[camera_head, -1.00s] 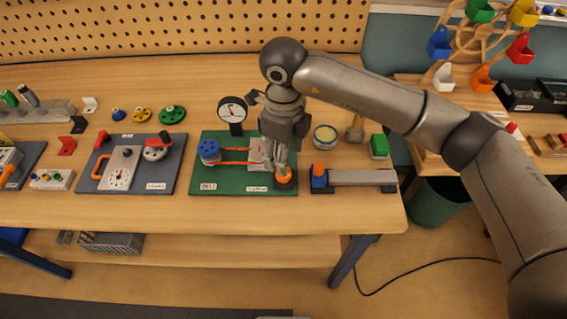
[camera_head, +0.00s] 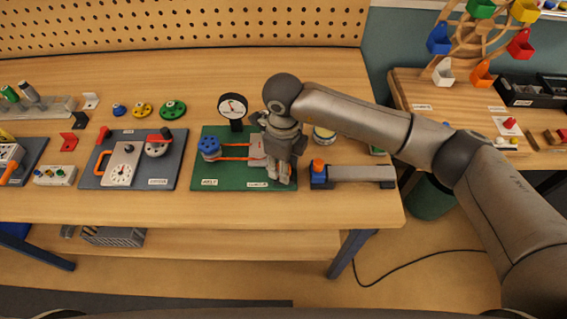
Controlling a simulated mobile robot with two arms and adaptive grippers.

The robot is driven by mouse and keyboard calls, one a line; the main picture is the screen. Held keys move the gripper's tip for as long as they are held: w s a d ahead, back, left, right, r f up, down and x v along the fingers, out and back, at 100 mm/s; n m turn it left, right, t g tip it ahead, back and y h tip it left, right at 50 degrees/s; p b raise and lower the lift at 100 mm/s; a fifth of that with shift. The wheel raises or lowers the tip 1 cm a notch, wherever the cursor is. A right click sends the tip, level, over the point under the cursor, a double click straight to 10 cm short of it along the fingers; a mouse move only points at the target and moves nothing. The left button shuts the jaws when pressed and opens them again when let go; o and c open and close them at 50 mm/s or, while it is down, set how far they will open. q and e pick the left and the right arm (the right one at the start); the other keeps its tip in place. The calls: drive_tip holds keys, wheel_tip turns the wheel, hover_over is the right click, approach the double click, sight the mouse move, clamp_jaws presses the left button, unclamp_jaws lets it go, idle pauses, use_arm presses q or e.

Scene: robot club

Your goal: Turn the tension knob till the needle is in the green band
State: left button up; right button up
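The green belt board (camera_head: 215,178) lies on the bench, with a blue pulley (camera_head: 209,149) on its left and an orange belt (camera_head: 236,150) running right to a pale block (camera_head: 258,160). A round black-rimmed gauge (camera_head: 232,107) with a white face stands at its back; its needle and bands are too small to read. My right gripper (camera_head: 283,179) points down at the board's right side, over the orange tension knob (camera_head: 290,170), which it mostly hides. I cannot tell whether the fingers are closed on it. My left gripper is out of view.
A grey board with a dial panel (camera_head: 122,163) lies left of the green board. A grey bar with a blue block (camera_head: 318,178) lies close on the right. A round tin (camera_head: 324,137) stands behind my gripper. Loose pulleys (camera_head: 142,110) lie at the back left.

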drive_tip(key=c, duration=0.3)
drive_tip(key=m+b, duration=0.2)
drive_tip(key=b, duration=0.1)
drive_tip(key=shift+f, duration=0.25)
drive_tip(key=shift+r+m+b, duration=0.2)
drive_tip(key=shift+m+b, duration=0.35)
drive_tip(key=shift+m, duration=0.25)
drive_tip(key=o, duration=1)
wheel_tip(320, 180, up, 12)
drive_tip(key=shift+r, duration=0.1)
